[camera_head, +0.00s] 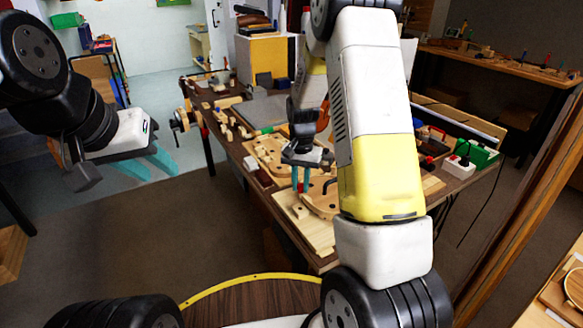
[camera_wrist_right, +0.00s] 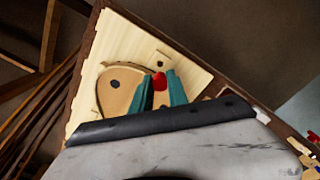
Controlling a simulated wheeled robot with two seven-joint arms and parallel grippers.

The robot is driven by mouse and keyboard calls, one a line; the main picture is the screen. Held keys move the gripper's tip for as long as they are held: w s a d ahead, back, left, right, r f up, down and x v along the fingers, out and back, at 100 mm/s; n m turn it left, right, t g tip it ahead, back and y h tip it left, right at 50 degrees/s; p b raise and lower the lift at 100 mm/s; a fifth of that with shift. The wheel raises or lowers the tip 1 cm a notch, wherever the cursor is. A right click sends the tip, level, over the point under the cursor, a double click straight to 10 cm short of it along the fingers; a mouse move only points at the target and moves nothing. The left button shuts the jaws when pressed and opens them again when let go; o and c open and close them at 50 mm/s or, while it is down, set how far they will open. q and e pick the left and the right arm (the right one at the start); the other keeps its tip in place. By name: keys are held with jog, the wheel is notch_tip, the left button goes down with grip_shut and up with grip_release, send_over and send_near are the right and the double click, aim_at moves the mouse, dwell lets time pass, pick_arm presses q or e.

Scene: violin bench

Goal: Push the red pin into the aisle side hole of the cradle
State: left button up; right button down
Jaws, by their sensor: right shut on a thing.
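The cradle (camera_head: 311,232) is a pale wooden board at the near corner of the bench, with a rounded wooden plate (camera_head: 322,207) on it. It also fills the upper middle of the right wrist view (camera_wrist_right: 124,40). My right gripper (camera_head: 301,180) points down over the cradle, shut on the red pin (camera_wrist_right: 159,80). The pin shows between the teal fingertips, close to a small dark hole (camera_wrist_right: 160,64) in the board. Whether its tip is in a hole is hidden. My left gripper (camera_head: 158,162) is empty, its teal fingers apart, left of the bench.
The bench (camera_head: 226,147) holds a second wooden form (camera_head: 262,150), several small blocks and tools. A green box (camera_head: 482,155) and a white socket block (camera_head: 458,167) stand at its right. My right arm hides part of the bench. Open floor lies left of it.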

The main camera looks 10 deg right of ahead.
aim_at(301, 196)
jog(key=shift+f, duration=1.9)
jog(key=shift+f, duration=1.7)
jog(key=c, duration=1.2)
grip_release()
jog(key=shift+d, duration=0.15)
jog(key=shift+r, duration=0.25)
jog(key=r, duration=0.7)
jog(key=shift+a+r, duration=0.15)
jog(key=shift+a, duration=0.1)
